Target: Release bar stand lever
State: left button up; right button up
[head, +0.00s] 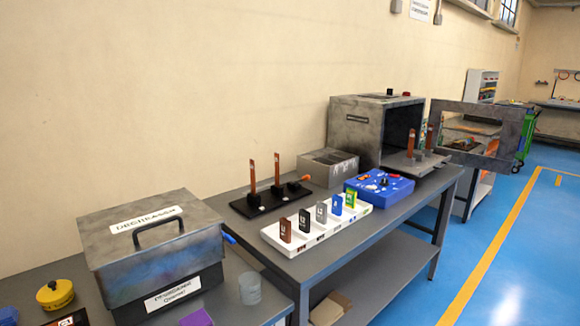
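A black bar stand (240,207) lies on the grey table against the wall, near the middle of the head view. Two copper bars (277,170) stand upright in it, apart from each other. A small lever with an orange tip (306,178) sits at the stand's right end; I cannot tell its exact setting at this distance. Two more copper bars (411,143) stand upright at the mouth of the open grey chamber. Neither of my grippers shows in this view.
A white rack (318,232) with several coloured tabs lies in front of the stand, beside a blue control box (379,188). A grey bin (328,166) and the open chamber (360,133) stand behind. A lidded degreaser box (150,245) is nearer left. Blue floor at right is clear.

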aim_at(307, 176)
jog(key=k+j, duration=0.1)
jog(key=j, duration=0.8)
jog(key=i+l, duration=0.25)
jog(key=i, duration=0.15)
jog(key=i+l, duration=0.3)
jog(key=i, duration=0.15)
jog(key=i+l, duration=0.25)
jog(key=i, duration=0.15)
